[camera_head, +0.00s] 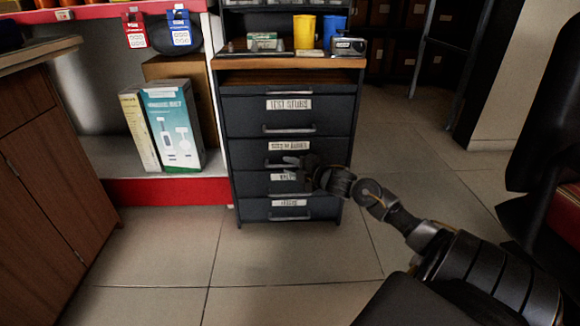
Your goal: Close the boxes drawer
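The dark drawer cabinet (245,150) stands at the centre, with several stacked drawers that have white labels and bar handles. The label text is too blurred to read surely, so I cannot tell which drawer is the boxes drawer. The top drawer (245,116), the second drawer (248,155) and the bottom drawer (255,212) look flush or nearly flush with the frame. My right gripper (292,171) is in front of the second and third drawers and partly hides the third. Whether it touches a drawer, and its finger opening, are unclear. My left gripper is not in view.
Yellow (304,32) and blue (333,30) cups stand on the cabinet's wooden top. Boxes (172,125) sit on a red-edged shelf (165,192) to the left. A wooden counter (50,170) is at far left and a dark chair (550,130) at right. The tiled floor in front is clear.

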